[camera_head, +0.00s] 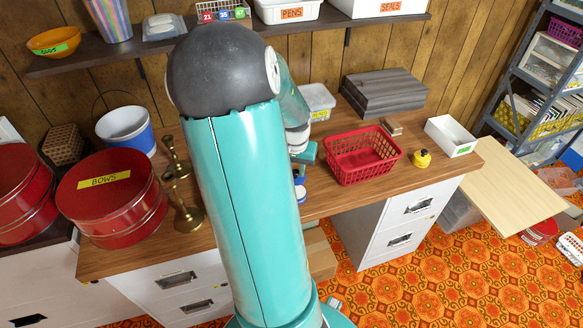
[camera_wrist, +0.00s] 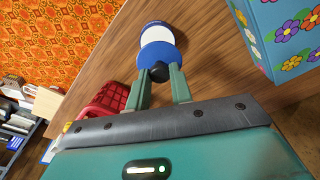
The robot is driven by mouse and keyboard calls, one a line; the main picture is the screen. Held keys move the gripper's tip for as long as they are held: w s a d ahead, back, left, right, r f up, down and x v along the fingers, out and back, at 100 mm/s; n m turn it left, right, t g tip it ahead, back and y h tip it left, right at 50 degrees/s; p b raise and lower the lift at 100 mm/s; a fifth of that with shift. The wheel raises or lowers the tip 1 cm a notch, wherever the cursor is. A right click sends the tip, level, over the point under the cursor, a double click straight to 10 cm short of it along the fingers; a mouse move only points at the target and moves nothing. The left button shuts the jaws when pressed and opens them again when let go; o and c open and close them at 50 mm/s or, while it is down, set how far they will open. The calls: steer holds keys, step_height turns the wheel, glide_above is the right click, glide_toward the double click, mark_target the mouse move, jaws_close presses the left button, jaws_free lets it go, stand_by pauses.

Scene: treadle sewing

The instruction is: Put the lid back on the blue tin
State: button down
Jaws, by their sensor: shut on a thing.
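In the wrist view my gripper (camera_wrist: 160,82) is shut on the black knob (camera_wrist: 160,73) of a round blue lid (camera_wrist: 158,54). Right beyond the lid is the blue tin (camera_wrist: 155,34), with a white band and a blue edge at its far end. The lid overlaps the tin in this view, and I cannot tell whether it sits on the rim or is held just above. In the head view a small blue and white part of the tin (camera_head: 301,194) shows on the wooden table beside my arm, which hides most of it and the fingertips.
A red basket (camera_head: 362,156), a small yellow item (camera_head: 422,159) and a white box (camera_head: 450,136) stand to the right. Brass candlesticks (camera_head: 184,200) and a red tin (camera_head: 112,205) stand left. A flowered box (camera_wrist: 285,35) is close on the right in the wrist view.

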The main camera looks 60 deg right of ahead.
mark_target(296, 178)
steer(key=shift+d+f, duration=0.2)
steer(key=shift+f, duration=0.2)
steer(key=shift+s+f, duration=0.2)
steer(key=shift+f, duration=0.1)
steer(key=shift+w+f, duration=0.1)
steer(key=shift+f, duration=2.3)
steer(key=shift+f, duration=0.15)
steer(key=c, duration=0.7)
jaws_free()
